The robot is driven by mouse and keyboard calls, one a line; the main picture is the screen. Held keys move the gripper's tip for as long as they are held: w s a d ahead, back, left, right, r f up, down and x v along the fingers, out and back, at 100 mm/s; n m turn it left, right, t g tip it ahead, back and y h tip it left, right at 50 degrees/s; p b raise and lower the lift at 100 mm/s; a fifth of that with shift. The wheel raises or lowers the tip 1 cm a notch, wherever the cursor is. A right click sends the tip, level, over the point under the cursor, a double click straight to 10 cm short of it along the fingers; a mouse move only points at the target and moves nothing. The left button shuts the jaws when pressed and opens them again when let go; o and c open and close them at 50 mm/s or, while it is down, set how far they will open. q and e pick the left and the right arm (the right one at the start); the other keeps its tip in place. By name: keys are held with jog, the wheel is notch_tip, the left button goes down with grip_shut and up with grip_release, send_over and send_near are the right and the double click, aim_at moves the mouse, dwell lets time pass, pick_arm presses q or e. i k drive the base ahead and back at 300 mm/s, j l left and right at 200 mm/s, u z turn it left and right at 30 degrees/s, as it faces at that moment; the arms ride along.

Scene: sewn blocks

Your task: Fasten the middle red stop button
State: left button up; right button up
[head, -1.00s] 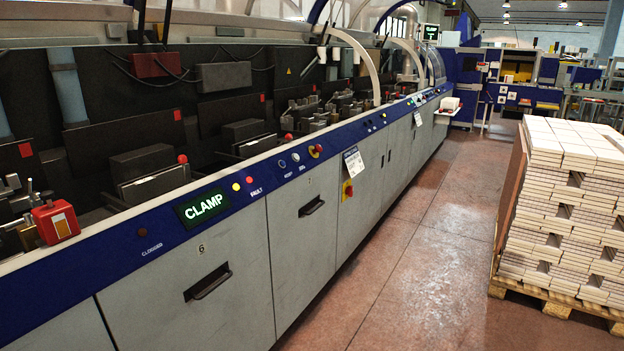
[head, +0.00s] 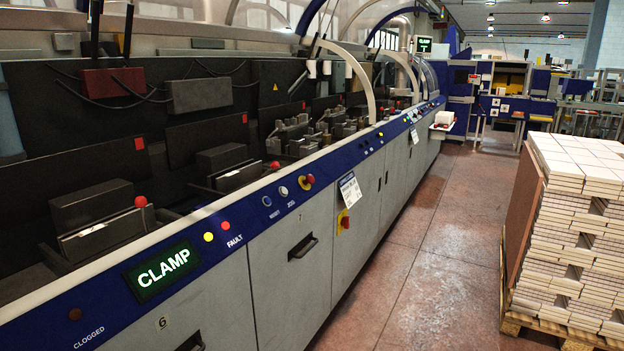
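A red mushroom stop button (head: 308,180) with yellow around its base sits on the blue panel strip (head: 240,206) of the long machine, right of a white button (head: 283,191) and a blue button (head: 267,200). Nearer me, a flat red lamp (head: 225,226) sits beside a yellow lamp (head: 208,237). A red-and-yellow switch (head: 343,221) is on the grey front below the strip. Red ball knobs (head: 140,202) stand along the machine's inner side. I cannot tell which the task calls the middle one. Neither gripper is in view.
A lit CLAMP display (head: 162,269) is on the strip at the left. Grey doors with dark handles (head: 303,247) line the machine. A pallet (head: 545,329) stacked with book blocks (head: 580,220) stands at the right. The red floor aisle (head: 430,250) between is clear.

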aim_at(310, 179)
jog(key=i+l+z, duration=0.1)
jog(key=i+l, duration=1.1)
jog(key=i+l+z, duration=0.15)
jog(key=i+l, duration=0.4)
jog(key=i, duration=0.2)
